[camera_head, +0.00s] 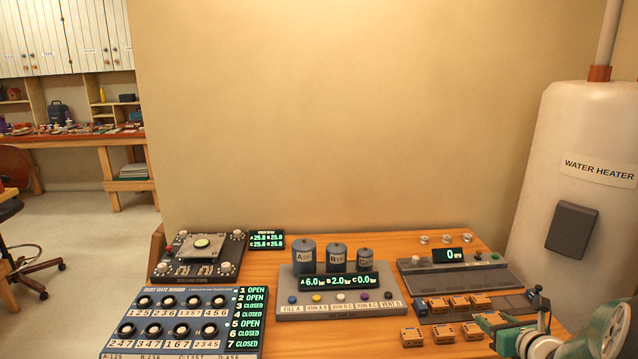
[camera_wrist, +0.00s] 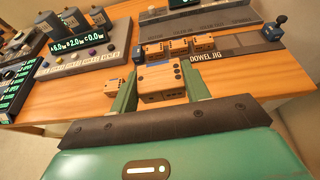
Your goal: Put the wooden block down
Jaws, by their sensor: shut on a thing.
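The wooden block (camera_wrist: 160,80) is between my gripper's green fingers (camera_wrist: 160,70) in the wrist view, and the gripper is shut on it. The block is orange-brown with small dark marks. It is over or close to the front edge of the dowel jig (camera_wrist: 232,52); I cannot tell whether it touches anything below. In the head view my gripper (camera_head: 496,326) is at the lower right, in front of the dowel jig (camera_head: 512,302), and its own arm parts hide much of the held block.
Several similar blocks (camera_head: 460,302) sit in a row on the jig. Other loose blocks (camera_head: 411,336) lie on the wooden table (camera_head: 380,241) in front. A tank console (camera_head: 330,302) stands left, a grey console (camera_head: 453,278) behind, and a water heater (camera_head: 580,130) at the right.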

